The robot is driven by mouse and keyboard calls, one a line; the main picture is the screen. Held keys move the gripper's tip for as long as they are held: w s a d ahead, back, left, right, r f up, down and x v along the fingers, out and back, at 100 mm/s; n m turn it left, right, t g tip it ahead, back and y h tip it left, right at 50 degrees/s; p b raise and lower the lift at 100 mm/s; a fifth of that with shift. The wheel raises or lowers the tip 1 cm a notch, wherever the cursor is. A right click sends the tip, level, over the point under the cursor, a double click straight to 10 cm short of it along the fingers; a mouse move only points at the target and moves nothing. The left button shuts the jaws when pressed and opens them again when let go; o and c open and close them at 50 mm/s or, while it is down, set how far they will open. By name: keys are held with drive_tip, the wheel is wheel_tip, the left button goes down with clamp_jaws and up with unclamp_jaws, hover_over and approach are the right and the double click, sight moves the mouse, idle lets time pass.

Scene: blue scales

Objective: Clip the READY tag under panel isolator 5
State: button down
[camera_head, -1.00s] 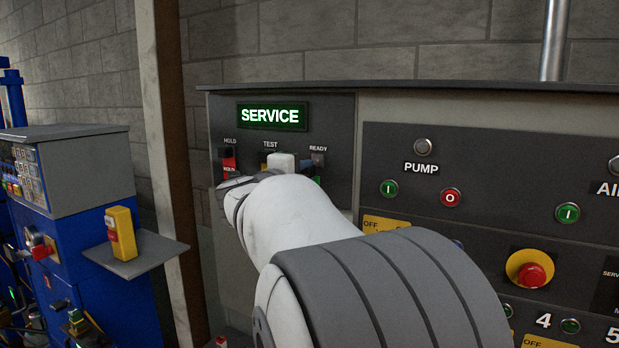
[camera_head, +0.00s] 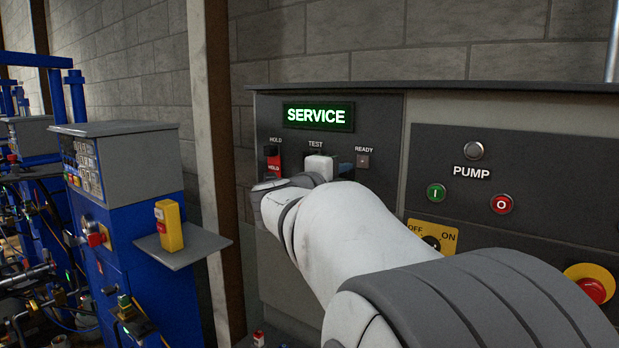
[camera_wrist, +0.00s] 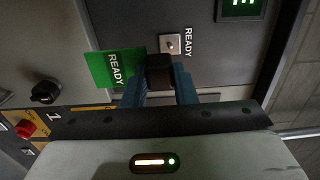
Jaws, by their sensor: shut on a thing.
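The green READY tag (camera_wrist: 112,68) shows in the wrist view, with a black clip (camera_wrist: 160,72) at its side. My gripper (camera_wrist: 161,82) has its blue fingers closed on that clip. The clip is close to the small READY hook plate (camera_wrist: 171,43); I cannot tell whether they touch. In the head view my gripper (camera_head: 346,170) is at the READY hook plate (camera_head: 362,160), and the tag is hidden behind my arm. Isolator 5 is not in view.
The grey panel carries a lit SERVICE sign (camera_head: 318,116) and a red HOLD tag (camera_head: 273,167). Pump buttons (camera_head: 436,193) and an emergency stop (camera_head: 592,288) sit to the right. A yellow box (camera_head: 169,226) stands on a side shelf (camera_head: 190,252) at left.

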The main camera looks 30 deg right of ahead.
drive_tip(key=shift+f, duration=0.1)
drive_tip(key=w+a+f+n+t+y+b, duration=0.3)
drive_tip(key=a+f+n+b, duration=0.1)
drive_tip(key=f+n, duration=0.3)
drive_tip(key=w+a+f+n+t+y+b, duration=0.2)
drive_tip(key=a+f+n+t+y+b, duration=0.15)
drive_tip(key=f+n, duration=0.3)
drive_tip(key=w+a+f+n+t+y+b, duration=0.3)
drive_tip(key=a+f+n+b, duration=0.15)
drive_tip(key=f+n, duration=0.3)
drive_tip(key=s+a+f+n+y+b, duration=0.1)
drive_tip(key=a+f+n+y+b, duration=0.2)
drive_tip(key=a+f+n+y, duration=0.3)
drive_tip(key=s+a+f+n+y+b, duration=0.2)
drive_tip(key=a+f+n+y+b, duration=0.2)
drive_tip(key=f, duration=1.3)
drive_tip(key=a+n+t+y, duration=0.1)
drive_tip(key=a+n+y, duration=0.1)
drive_tip(key=a+n, duration=0.2)
drive_tip(key=shift+y, duration=0.35)
drive_tip(key=shift+d, duration=0.1)
